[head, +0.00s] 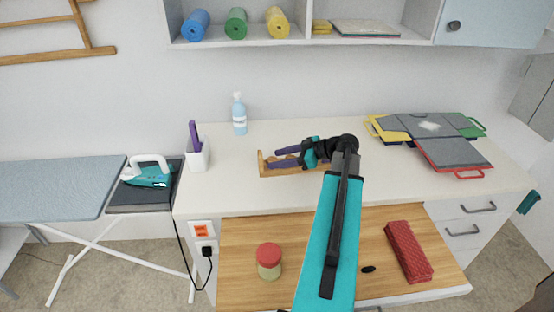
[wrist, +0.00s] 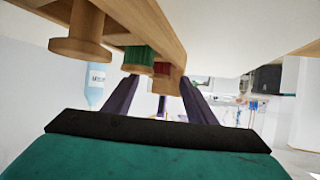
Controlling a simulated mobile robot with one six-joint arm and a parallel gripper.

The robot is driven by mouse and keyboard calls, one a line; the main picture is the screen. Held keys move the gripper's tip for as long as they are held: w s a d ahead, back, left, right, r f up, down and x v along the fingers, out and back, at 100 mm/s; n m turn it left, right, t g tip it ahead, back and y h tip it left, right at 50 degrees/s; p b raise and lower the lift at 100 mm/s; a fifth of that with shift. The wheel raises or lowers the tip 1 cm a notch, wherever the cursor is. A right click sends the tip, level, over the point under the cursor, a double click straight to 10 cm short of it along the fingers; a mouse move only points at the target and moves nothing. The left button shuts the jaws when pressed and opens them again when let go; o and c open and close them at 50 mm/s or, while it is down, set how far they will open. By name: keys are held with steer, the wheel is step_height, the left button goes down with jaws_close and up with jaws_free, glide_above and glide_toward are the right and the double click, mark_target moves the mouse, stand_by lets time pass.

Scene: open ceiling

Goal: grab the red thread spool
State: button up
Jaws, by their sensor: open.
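A wooden spool rack (head: 263,168) lies on the white counter. In the wrist view, which looks upside down, the rack (wrist: 145,12) carries a plain wooden spool (wrist: 78,30), a green spool (wrist: 138,57) and the red thread spool (wrist: 161,68). My gripper (head: 276,158) reaches over the rack from the right, its purple fingers apart. In the wrist view, the fingertips of my gripper (wrist: 160,80) lie on either side of the red spool's line of sight. I cannot tell whether they touch it. The red spool is not clearly visible in the head view.
A spray bottle (head: 239,115) and a white cup (head: 198,156) stand left of the rack. A red-lidded jar (head: 269,262) and red cloth (head: 408,252) rest on the lower wooden surface (head: 240,235). A shelf (head: 300,42) hangs above.

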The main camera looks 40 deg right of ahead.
steer(key=shift+w+a+f, duration=0.1)
steer(key=shift+w, duration=0.1)
stand_by(0.4)
steer(key=c, duration=1.1)
